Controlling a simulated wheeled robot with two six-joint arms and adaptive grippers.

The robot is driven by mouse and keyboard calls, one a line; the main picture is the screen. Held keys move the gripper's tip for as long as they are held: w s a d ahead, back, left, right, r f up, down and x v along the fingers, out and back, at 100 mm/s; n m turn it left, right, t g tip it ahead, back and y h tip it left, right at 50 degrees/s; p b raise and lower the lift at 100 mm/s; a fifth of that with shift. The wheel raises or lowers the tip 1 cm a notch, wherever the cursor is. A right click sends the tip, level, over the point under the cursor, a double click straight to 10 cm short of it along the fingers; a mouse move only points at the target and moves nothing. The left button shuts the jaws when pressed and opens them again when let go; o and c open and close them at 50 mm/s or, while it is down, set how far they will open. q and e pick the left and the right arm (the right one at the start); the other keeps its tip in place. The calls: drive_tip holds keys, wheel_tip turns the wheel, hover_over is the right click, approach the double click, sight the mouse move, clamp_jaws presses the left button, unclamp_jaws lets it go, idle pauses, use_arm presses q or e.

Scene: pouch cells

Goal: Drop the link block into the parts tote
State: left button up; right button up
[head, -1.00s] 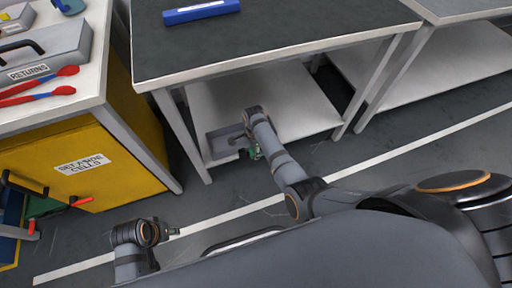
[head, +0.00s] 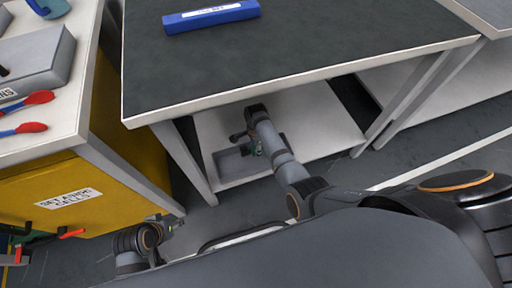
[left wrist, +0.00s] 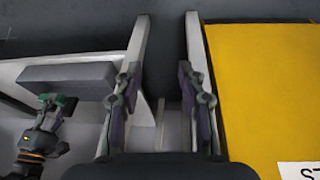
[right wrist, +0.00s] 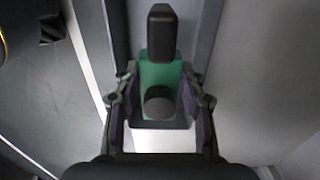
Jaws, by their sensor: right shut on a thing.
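My right gripper (right wrist: 160,115) is shut on the link block (right wrist: 160,72), a green piece with a dark upright bar and a round dark knob. In the head view, my right gripper (head: 254,148) is under the dark-topped table, at the grey parts tote (head: 232,167) on the lower shelf. My arm hides part of the tote. The tote also shows in the left wrist view (left wrist: 68,78), with the right gripper in front of it. I cannot tell the block's height over the tote floor. My left gripper (left wrist: 160,105) is open and empty, near the yellow cabinet.
The table (head: 290,55) overhangs the white lower shelf (head: 315,120); its legs stand beside my right arm. A blue box (head: 210,16) lies on the tabletop. The yellow cabinet (head: 120,190), labelled for set-aside cells, stands at left with a grey case (head: 40,70) on top.

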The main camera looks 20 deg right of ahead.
wheel_tip(320, 180, down, 3)
drive_tip(key=shift+r+b, duration=0.15)
drive_tip(key=shift+b, duration=0.85)
use_arm(q)
drive_tip(key=shift+w+d+t, duration=0.15)
drive_tip(key=shift+w+t, duration=0.75)
drive_tip(key=shift+w, duration=0.3)
drive_tip(key=shift+w+d+t, duration=0.15)
drive_tip(key=shift+w+t, duration=0.75)
drive_tip(key=shift+w, duration=0.3)
use_arm(e)
drive_tip(key=o, duration=1.3)
wheel_tip(320, 180, up, 7)
drive_tip(key=shift+r, duration=0.2)
